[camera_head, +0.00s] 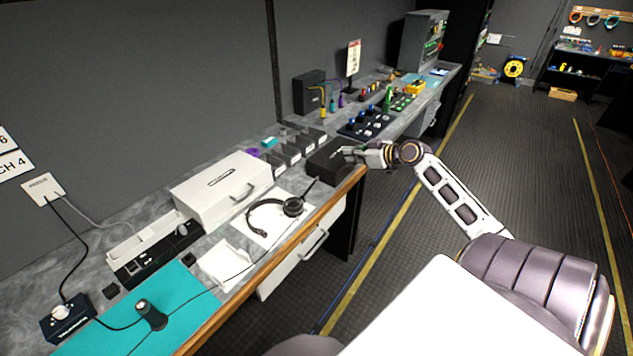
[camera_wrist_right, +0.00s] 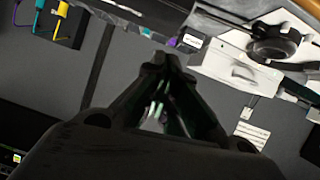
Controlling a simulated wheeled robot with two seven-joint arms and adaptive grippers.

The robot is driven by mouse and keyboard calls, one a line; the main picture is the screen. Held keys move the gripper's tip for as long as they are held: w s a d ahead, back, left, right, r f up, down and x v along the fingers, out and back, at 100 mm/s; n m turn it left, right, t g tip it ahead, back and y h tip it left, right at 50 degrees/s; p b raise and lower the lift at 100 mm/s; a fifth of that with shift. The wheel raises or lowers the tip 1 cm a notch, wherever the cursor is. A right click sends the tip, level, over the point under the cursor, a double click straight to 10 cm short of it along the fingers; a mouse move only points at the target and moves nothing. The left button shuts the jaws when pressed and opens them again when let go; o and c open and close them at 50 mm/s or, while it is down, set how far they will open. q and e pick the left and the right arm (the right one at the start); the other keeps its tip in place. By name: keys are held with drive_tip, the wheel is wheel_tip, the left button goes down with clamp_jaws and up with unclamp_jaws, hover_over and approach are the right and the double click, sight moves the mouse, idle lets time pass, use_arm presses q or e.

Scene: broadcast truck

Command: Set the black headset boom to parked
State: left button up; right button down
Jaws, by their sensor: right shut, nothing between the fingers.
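The black headset (camera_head: 266,215) lies on a white sheet on the counter, in front of the white case. Its round earcup (camera_head: 292,206) is at the right end of the band, and a thin dark boom (camera_head: 310,188) seems to stick up from it toward the upper right. The headset also shows in the right wrist view (camera_wrist_right: 274,45), at the upper right. My right gripper (camera_head: 348,151) is shut and empty, beside a black box and to the right of and behind the headset. Its fingertips (camera_wrist_right: 166,62) meet in the right wrist view. My left gripper is not in view.
A white case (camera_head: 222,188) stands behind the headset. The black box (camera_head: 328,156) stands close to my right gripper. A teal mat (camera_head: 185,295) with a dark knob-like device (camera_head: 151,314) lies at the near left. The aisle floor is clear.

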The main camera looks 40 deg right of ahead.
sight(310, 188)
drive_tip(key=s+a+f+n+g+y, duration=0.1)
drive_tip(key=s+a+f+g+y, duration=0.1)
drive_tip(key=s+a+f, duration=0.1)
drive_tip(key=shift+s+a+f+n+g+y, duration=0.2)
drive_tip(key=shift+a+n+g+y, duration=0.15)
drive_tip(key=shift+a, duration=0.3)
drive_tip(key=shift+w+f, duration=0.1)
drive_tip(key=shift+w, duration=0.15)
